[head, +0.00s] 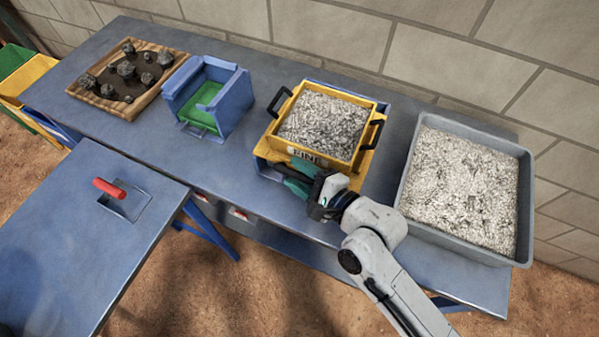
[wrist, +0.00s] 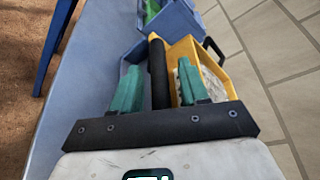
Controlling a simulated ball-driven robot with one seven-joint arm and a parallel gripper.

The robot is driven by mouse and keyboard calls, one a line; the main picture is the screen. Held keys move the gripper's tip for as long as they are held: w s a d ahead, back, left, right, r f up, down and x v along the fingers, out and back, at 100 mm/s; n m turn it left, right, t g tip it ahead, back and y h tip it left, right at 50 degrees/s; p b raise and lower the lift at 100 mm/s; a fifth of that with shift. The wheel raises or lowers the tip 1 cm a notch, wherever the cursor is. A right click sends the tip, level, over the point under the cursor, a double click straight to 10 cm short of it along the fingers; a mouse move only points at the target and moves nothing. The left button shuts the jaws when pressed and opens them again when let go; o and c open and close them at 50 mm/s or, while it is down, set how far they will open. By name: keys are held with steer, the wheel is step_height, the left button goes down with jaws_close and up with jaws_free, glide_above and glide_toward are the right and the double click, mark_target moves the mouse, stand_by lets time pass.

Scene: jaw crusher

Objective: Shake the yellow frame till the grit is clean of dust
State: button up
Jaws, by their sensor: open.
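The yellow frame (head: 271,140) is full of grey-white speckled grit (head: 325,122). It has black side handles and a "FINE" label on its near wall. It sits over a blue tray (head: 262,152) on the bench. My gripper (head: 292,175) is open at the frame's near side, low by the label. In the wrist view its green fingers (wrist: 158,88) stand on either side of a black bar (wrist: 158,75) with a yellow end. I cannot tell whether they touch it. The frame also shows there (wrist: 187,52), with its far handle (wrist: 213,47). My gripper hides part of the near wall.
A grey bin (head: 407,187) of pale grit stands right of the frame. A blue box with green inside (head: 233,100) and a wooden tray of dark rocks (head: 95,98) stand left. A lower blue table (head: 80,225) with a red handle (head: 108,187) is front left. A wall closes the back.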

steer(key=shift+c, duration=0.2)
jaws_close()
stand_by(0.5)
